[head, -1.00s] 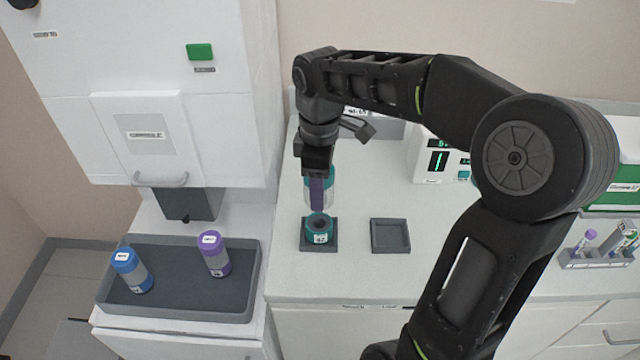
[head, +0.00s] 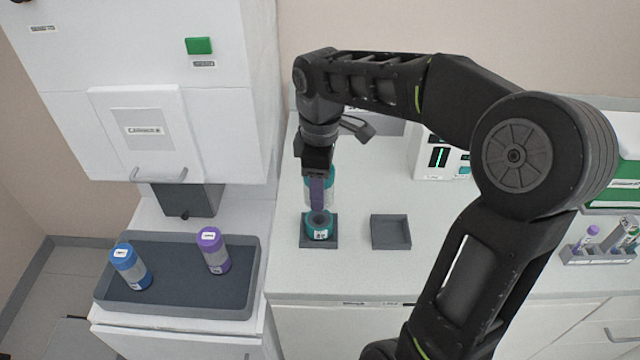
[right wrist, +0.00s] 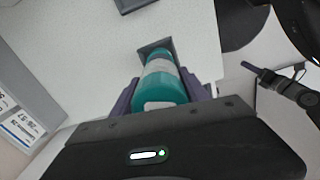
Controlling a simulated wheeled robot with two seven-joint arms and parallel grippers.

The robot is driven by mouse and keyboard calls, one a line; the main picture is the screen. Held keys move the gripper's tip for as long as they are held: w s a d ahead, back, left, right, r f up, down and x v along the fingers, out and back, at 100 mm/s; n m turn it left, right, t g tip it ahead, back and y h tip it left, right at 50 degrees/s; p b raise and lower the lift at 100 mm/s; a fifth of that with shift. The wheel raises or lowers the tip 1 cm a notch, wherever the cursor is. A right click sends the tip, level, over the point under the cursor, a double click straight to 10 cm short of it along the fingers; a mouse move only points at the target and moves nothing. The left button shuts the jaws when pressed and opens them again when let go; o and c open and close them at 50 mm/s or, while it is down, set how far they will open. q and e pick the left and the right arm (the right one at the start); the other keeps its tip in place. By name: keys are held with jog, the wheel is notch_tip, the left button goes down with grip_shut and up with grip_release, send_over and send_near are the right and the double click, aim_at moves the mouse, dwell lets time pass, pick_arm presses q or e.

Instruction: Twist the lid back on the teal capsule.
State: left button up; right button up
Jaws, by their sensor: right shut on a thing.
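My right gripper (head: 317,195) points down and is shut on the teal lid piece (head: 331,188), which has a pale band. In the right wrist view the lid piece (right wrist: 163,85) sits between my purple fingers. Directly below is the teal capsule base (head: 320,231), with a white label, upright in a grey square holder (head: 305,242). The lid piece is right over the base; the finger hides part of the joint, so I cannot tell if they touch.
An empty grey square holder (head: 390,232) stands to the right. A dark tray (head: 180,300) at left holds a blue capsule (head: 131,267) and a purple capsule (head: 213,250). A tube rack (head: 600,256) and a device with a green display (head: 438,158) stand on the right.

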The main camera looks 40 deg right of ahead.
jog(key=shift+f+b, duration=1.7)
jog(key=shift+f, duration=0.8)
jog(key=shift+f+b, duration=0.3)
jog(key=shift+f, duration=0.25)
dwell(0.4)
jog(key=m, duration=0.4)
jog(key=shift+m, duration=0.3)
jog(key=m, duration=0.4)
jog(key=shift+a+m+b, duration=0.1)
jog(key=shift+m+b, duration=0.2)
jog(key=shift+b, duration=0.1)
jog(key=m, duration=0.5)
jog(key=shift+m, duration=0.4)
jog(key=m, duration=0.5)
jog(key=shift+b, duration=0.35)
